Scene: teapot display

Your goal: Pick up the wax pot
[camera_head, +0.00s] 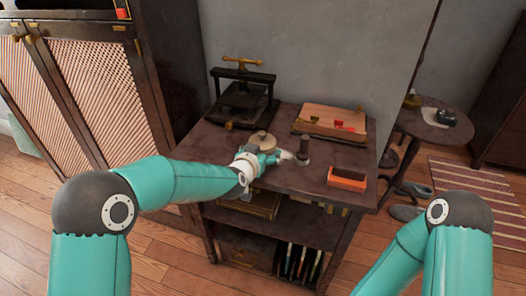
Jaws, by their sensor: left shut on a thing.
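A small dark upright piece with a paler base, which I take to be the wax pot (304,146), stands at the middle of the dark table. My left gripper (291,156) reaches it from the left, low down, with its pale fingers shut on its lower part. The fingers hide some of that part. It looks upright, and I cannot tell whether it is clear of the tabletop. My right gripper is not in view; only my right arm shows at the lower right.
A cream round lidded thing (262,139) sits just behind my left wrist. A dark press (243,92) stands at the back left. A wooden box (331,121) lies at the back right, and an orange-and-dark block (347,178) at the front right. The table (285,182) has bare room in front.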

